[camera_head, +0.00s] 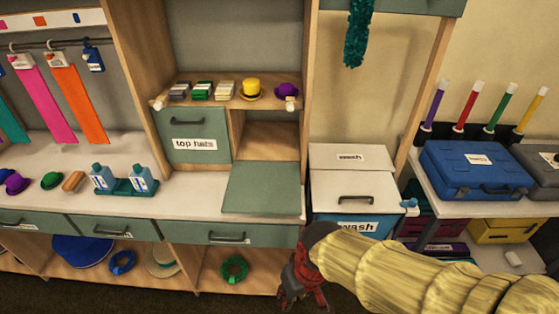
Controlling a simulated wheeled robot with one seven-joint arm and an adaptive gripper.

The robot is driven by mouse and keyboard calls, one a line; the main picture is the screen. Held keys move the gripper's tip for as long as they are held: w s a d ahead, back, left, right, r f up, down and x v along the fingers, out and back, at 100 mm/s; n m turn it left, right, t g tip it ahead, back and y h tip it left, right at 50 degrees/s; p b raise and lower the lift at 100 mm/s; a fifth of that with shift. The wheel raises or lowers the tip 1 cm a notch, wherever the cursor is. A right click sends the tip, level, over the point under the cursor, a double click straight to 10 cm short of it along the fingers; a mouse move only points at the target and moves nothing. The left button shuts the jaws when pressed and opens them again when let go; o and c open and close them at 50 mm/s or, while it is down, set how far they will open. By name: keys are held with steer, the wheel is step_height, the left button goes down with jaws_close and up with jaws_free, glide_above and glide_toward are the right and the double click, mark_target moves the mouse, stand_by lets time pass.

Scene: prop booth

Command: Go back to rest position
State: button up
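My gripper (299,281) shows at the bottom middle, at the end of my arm in a ribbed yellow sleeve that comes in from the lower right. It hangs low in front of the counter, beside the green ring on the lower shelf. Its dark red and grey fingers are small and shadowed, so I cannot tell whether they are open or shut. I see nothing clearly held in it.
A counter (205,190) with a cabinet labelled top hats (194,143) stands behind. A white wash bin (355,190) is just behind my arm. A blue case (477,168) lies on the right shelf. Dark floor (150,298) is clear at the lower left.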

steer(key=s+d+r+m+t+h, duration=0.1)
steer(key=d+r+m+t, duration=0.3)
steer(key=d+r, duration=1)
step_height(320, 180, up, 3)
steer(key=shift+s+d+f+t+p, duration=0.15)
steer(key=shift+d+t+p, duration=0.15)
steer(key=shift+d+p, duration=0.1)
steer(key=shift+o, duration=0.3)
steer(key=shift+d+m, duration=0.3)
steer(key=shift+d, duration=0.05)
steer(key=shift+o, duration=0.8)
steer(key=shift+c, duration=0.6)
steer(key=shift+c, duration=0.2)
